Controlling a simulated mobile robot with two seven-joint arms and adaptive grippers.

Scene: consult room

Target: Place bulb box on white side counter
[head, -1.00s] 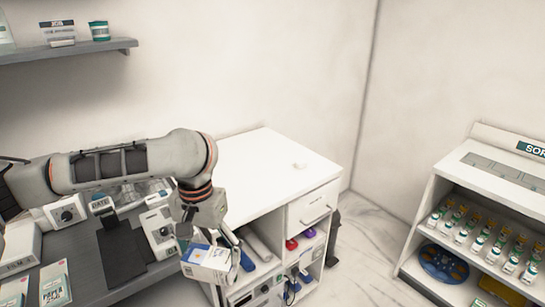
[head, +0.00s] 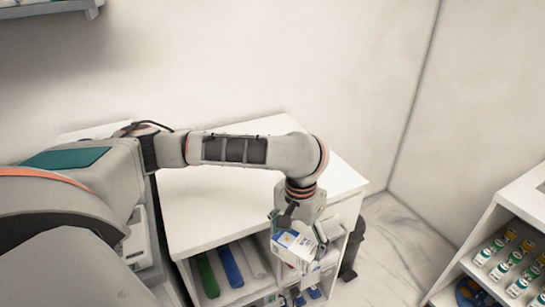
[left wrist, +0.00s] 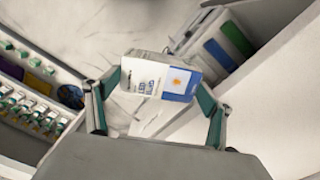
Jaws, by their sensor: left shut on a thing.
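The bulb box (head: 295,245) is a small white carton with a blue panel and an orange mark. My left gripper (head: 297,232) is shut on it, and the box is held tilted in front of the white side counter (head: 205,205), near its front right part. In the left wrist view the bulb box (left wrist: 160,78) sits between the two green-edged fingers of the left gripper (left wrist: 158,92). My left forearm passes over the counter and hides part of its top. My right gripper does not show.
The counter's open shelves hold a green binder (head: 207,276) and a blue binder (head: 232,268). A dark bin (head: 352,250) stands at its right. A white shelf unit with several small bottles (head: 508,262) is at the far right. The visible counter top is bare.

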